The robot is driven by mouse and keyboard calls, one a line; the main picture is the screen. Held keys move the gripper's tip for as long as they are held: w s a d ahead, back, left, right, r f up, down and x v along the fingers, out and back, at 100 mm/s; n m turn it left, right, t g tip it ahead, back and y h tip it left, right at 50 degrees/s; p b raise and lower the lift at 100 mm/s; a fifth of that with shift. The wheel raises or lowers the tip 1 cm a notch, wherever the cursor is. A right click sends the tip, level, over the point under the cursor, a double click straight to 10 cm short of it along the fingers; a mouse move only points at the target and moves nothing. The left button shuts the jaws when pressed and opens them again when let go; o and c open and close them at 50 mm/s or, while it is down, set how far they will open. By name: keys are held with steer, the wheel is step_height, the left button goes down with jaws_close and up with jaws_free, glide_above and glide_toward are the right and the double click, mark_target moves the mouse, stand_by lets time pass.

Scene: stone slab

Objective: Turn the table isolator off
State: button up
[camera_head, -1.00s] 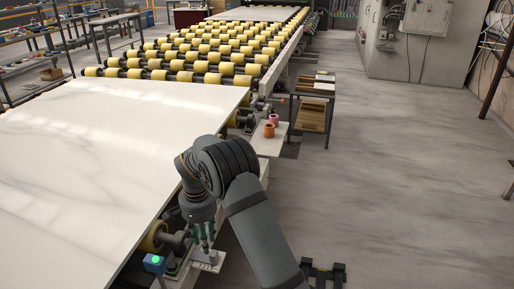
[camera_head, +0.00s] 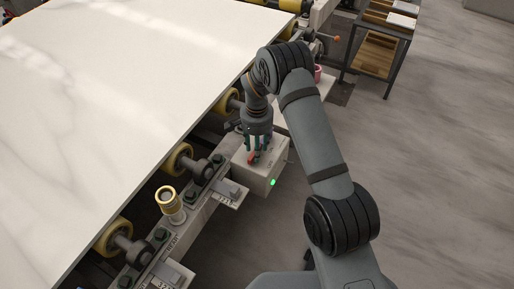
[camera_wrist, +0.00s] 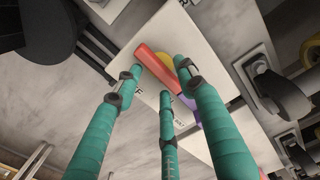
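The isolator is a white box (camera_head: 257,170) on the table's side frame, with a green light lit on its front. Its red rotary handle (camera_head: 253,157) is on the top face. In the wrist view the red handle (camera_wrist: 157,66) lies diagonally over a yellow disc (camera_wrist: 165,61), with a purple part at its lower right. My gripper (camera_head: 258,144) points down over the box. Its teal fingers (camera_wrist: 160,78) stand apart around the handle, close to it. I cannot tell whether they touch it. Part of the handle is hidden behind the fingers.
A large white slab (camera_head: 110,90) lies on yellow rollers (camera_head: 178,158) left of the isolator. A gold post-like control (camera_head: 170,204) stands on the frame nearer to me. A metal rack (camera_head: 381,45) stands at the back right. Open floor (camera_head: 430,170) lies to the right.

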steer(key=shift+w+f, duration=0.15)
steer(key=shift+f, duration=0.05)
steer(key=shift+s, duration=0.2)
steer(key=shift+w, duration=0.1)
jaws_close()
